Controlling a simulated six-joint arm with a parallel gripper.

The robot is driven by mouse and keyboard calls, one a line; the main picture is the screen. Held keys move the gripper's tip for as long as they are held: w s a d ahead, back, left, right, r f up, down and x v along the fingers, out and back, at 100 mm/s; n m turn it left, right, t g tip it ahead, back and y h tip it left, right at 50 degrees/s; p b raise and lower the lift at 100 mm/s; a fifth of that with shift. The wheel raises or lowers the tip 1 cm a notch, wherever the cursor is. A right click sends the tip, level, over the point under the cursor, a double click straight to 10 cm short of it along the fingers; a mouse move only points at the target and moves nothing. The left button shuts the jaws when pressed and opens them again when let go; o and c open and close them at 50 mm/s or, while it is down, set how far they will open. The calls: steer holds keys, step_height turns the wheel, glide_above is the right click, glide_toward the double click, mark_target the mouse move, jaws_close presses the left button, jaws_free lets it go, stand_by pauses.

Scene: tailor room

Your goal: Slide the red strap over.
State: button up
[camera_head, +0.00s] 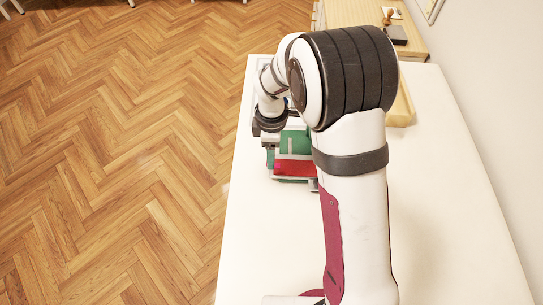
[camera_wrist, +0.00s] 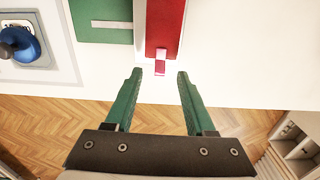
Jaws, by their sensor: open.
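The red strap (camera_wrist: 166,24) is a flat red piece in a pale frame at the top of the wrist view. It ends in a small red tab (camera_wrist: 160,68) near the table's edge. In the head view the red piece (camera_head: 292,168) lies beside a green panel (camera_head: 292,143), partly hidden by my arm. The green panel also shows in the wrist view (camera_wrist: 102,28), left of the strap. My gripper (camera_wrist: 159,76) is open, with green fingers. The tab shows between its fingertips in the picture; nothing is gripped. I cannot tell how far above the tab the fingers are.
The white table (camera_head: 262,225) is mostly bare, with its edge close to the strap and wooden floor beyond. A blue-knobbed object (camera_wrist: 22,45) sits on a grey plate at the left of the wrist view. A wooden tray (camera_head: 403,105) is partly behind my arm.

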steer(key=shift+f, duration=1.55)
steer(key=shift+c, duration=0.2)
jaws_close()
